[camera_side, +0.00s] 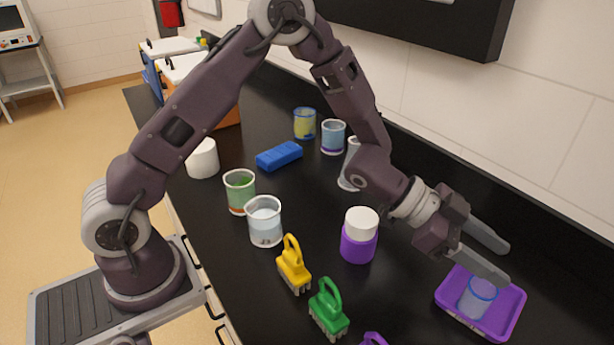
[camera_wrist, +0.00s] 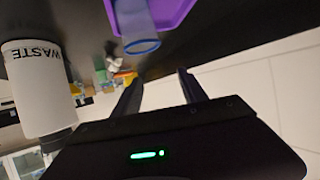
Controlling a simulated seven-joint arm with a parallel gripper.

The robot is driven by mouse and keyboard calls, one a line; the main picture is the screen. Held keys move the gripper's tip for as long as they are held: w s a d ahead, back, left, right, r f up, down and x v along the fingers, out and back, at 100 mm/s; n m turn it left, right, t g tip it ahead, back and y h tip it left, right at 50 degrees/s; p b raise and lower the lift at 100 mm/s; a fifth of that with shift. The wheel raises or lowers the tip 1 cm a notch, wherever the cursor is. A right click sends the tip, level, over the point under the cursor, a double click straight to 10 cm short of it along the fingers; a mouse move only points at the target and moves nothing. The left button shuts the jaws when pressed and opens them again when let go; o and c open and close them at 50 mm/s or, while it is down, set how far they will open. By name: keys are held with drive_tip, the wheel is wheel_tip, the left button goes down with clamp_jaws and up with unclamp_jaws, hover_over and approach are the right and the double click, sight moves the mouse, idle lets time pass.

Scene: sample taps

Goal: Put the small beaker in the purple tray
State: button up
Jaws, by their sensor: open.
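The small clear beaker with a blue rim (camera_side: 477,297) stands in the purple tray (camera_side: 514,309) at the lower right of the side view. It looks upright. In the wrist view the beaker (camera_wrist: 136,22) shows at the top, against the purple tray (camera_wrist: 172,10). My gripper (camera_side: 502,262) is open and empty, just above and behind the beaker in the side view. In the wrist view my gripper (camera_wrist: 158,78) has its fingers spread with nothing between them, and the beaker's rim lies beyond them. No contact with the beaker shows.
A purple jar with a white lid (camera_side: 359,236) stands left of the tray. Yellow (camera_side: 293,266) and green (camera_side: 328,311) handled tools lie nearer. Several beakers and a blue block (camera_side: 279,156) are farther back. A white WASTE container (camera_wrist: 38,90) shows in the wrist view.

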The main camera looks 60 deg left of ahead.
drive_tip(key=w+a+r+n+t+y, duration=0.1)
drive_tip(key=a+r+n+t+y, duration=0.3)
drive_tip(key=a+r, duration=0.5)
drive_tip(key=s+a+r+n+y, duration=0.1)
drive_tip(key=s+a+r+y, duration=0.15)
drive_tip(key=a, duration=0.25)
drive_tip(key=s+a+r+n+g+y, duration=0.1)
drive_tip(key=s+a+y, duration=0.1)
drive_tip(key=s+a, duration=0.2)
drive_tip(key=s+a+r+n+y, duration=0.1)
drive_tip(key=s+a+r+y, duration=0.15)
drive_tip(key=a, duration=0.25)
drive_tip(key=s+a+f+n+g, duration=0.1)
drive_tip(key=s+n+g, duration=0.1)
drive_tip(key=s, duration=0.9)
drive_tip(key=s+a+f+n+g, duration=0.1)
drive_tip(key=s+n+g, duration=0.1)
drive_tip(key=s, duration=0.9)
drive_tip(key=shift+s+a+f+n, duration=0.2)
drive_tip(key=shift+a+n, duration=0.1)
drive_tip(key=shift+n, duration=0.3)
